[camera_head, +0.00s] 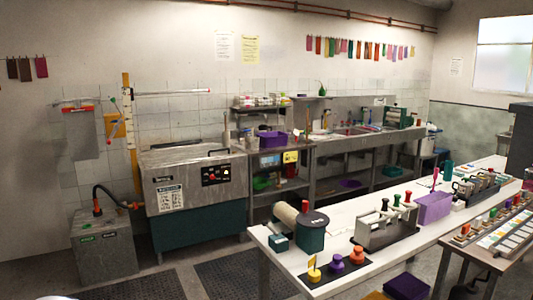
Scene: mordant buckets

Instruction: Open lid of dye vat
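The dye vat (225,179) is most likely the large grey metal unit with a dark green base, standing against the back wall left of the middle. Its flat lid (182,154) lies shut across the top. A dark bar handle (219,152) shows at the lid's right side. The vat's front has a white label (170,198) and a black control panel (216,173) with red knobs. Neither of my grippers shows in this view.
A grey box (105,248) with a black hose stands left of the vat. A shelf unit (280,185) stands to its right. A white worktable (345,283) with spools and tools fills the right foreground. Dark mats (135,288) lie on the floor before the vat.

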